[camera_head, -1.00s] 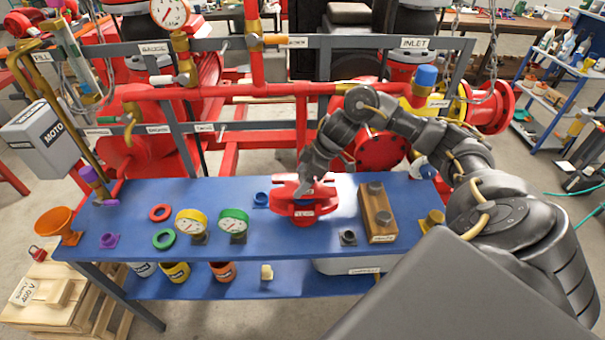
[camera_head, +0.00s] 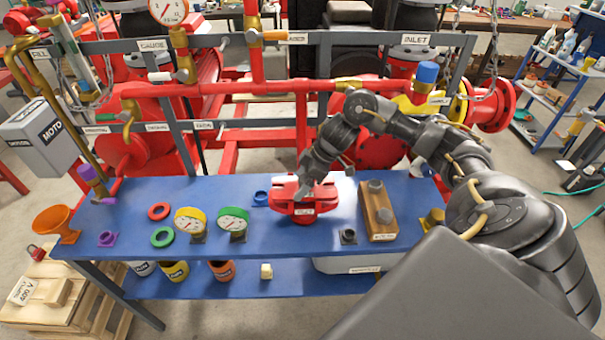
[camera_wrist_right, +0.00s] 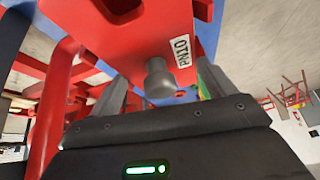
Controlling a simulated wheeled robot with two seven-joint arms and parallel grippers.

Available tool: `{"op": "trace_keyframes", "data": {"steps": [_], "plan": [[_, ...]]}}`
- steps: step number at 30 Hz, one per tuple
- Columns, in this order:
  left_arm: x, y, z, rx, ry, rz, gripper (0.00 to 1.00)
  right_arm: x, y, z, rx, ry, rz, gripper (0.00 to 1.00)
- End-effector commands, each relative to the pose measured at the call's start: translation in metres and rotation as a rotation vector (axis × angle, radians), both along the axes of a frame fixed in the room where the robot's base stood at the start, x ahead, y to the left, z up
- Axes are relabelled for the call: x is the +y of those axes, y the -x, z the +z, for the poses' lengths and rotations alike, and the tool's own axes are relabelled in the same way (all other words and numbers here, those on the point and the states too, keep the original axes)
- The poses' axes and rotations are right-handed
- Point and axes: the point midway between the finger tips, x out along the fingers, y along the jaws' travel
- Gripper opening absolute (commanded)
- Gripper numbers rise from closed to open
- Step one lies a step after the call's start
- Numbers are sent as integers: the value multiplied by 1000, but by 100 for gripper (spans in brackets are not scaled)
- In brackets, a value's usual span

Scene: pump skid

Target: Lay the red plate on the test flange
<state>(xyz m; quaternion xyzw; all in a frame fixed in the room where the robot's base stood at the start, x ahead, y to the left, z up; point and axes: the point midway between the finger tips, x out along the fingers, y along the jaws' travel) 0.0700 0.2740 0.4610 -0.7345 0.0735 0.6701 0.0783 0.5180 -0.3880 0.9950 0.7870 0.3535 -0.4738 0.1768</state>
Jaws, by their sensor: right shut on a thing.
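The plate hides most of the flange's top. I cannot tell whether plate and flange touch. My right gripper (camera_head: 304,190) reaches down from behind and is shut on the plate's grey knob. In the right wrist view the knob (camera_wrist_right: 159,79) sits between the fingers, and the plate (camera_wrist_right: 150,22) with a PN10 label fills the upper part. My left gripper is out of view.
On the blue bench (camera_head: 265,238), yellow (camera_head: 190,221) and green (camera_head: 233,220) gauges and rings lie left of the flange.

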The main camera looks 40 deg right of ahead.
Motion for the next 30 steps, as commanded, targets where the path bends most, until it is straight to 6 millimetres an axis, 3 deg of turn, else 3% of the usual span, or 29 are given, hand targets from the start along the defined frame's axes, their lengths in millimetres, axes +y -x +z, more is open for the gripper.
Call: {"op": "trace_keyframes", "data": {"steps": [14, 15, 18, 30], "plan": [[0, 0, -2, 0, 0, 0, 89, 0, -1, -4, -2, -1, 0, 21], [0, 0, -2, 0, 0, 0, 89, 0, -1, -4, -2, -1, 0, 88], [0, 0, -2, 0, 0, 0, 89, 0, 0, -5, -2, -1, 1, 100], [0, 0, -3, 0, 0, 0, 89, 2, 2, -7, 5, -2, 8, 100]]}}
